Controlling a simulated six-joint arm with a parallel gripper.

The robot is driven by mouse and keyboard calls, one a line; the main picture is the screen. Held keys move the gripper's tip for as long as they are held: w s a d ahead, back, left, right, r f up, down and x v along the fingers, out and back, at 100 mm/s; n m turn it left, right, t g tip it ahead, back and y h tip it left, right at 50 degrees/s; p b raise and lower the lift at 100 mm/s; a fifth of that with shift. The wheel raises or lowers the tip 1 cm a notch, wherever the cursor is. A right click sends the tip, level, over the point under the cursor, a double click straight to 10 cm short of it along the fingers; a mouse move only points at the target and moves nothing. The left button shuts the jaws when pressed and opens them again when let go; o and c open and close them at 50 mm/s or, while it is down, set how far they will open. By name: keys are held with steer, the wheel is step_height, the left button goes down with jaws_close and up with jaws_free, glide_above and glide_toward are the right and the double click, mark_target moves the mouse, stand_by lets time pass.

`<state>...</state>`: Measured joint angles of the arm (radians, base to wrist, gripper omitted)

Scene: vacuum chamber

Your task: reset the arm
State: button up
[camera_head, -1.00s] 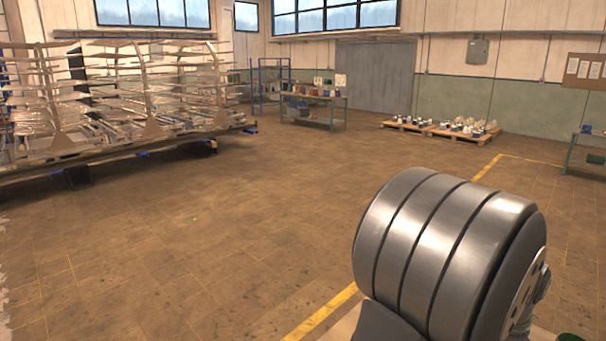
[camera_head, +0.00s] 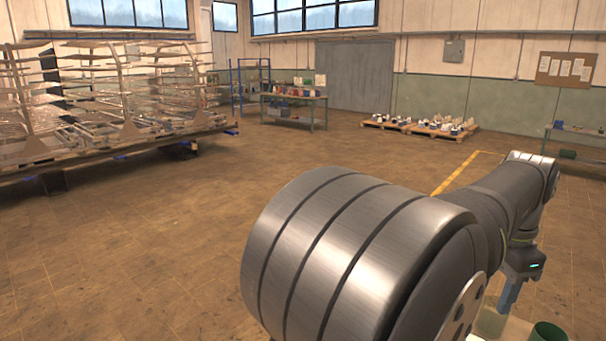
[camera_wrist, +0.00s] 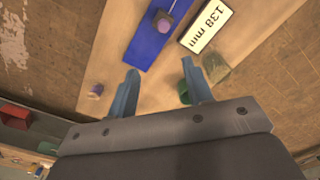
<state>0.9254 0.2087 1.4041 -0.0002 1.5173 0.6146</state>
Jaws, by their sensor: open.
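My gripper (camera_head: 508,300) is at the right of the head view, pointing down beside a green cup (camera_head: 548,332) near the bottom edge. In the wrist view my gripper (camera_wrist: 160,67) shows two blue fingers spread apart with nothing between them. Below them is a light wooden surface (camera_wrist: 125,45). A blue strip (camera_wrist: 150,38) with a small purple-topped piece (camera_wrist: 163,20) lies ahead of the fingers.
In the wrist view, a purple-topped peg (camera_wrist: 96,90) stands left of the fingers and an olive block (camera_wrist: 217,68) right. A red container (camera_wrist: 16,114) is at the left edge. In the head view, a rack (camera_head: 125,115) stands far left; the open floor (camera_head: 170,230) is clear.

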steer(key=a+f+n+h, duration=0.1)
steer(key=a+n, duration=0.2)
steer(key=a, duration=0.6)
steer(key=shift+s+a+f+t, duration=0.2)
steer(key=shift+s+t, duration=0.2)
steer(key=shift+s, duration=0.05)
steer(key=s+a+f+n+t, duration=0.1)
steer(key=s+a+f+n, duration=0.2)
steer(key=a+f, duration=0.2)
steer(key=s+a+f+n+t, duration=0.1)
steer(key=s+a+f+n, duration=0.2)
steer(key=a+f, duration=0.2)
steer(key=s+a+f+n+t+h, duration=0.1)
steer(key=s+a+f+n+t, duration=0.1)
steer(key=a, duration=0.8)
step_height(320, 180, down, 3)
steer(key=shift+s+n, duration=0.9)
steer(key=shift+s, duration=0.2)
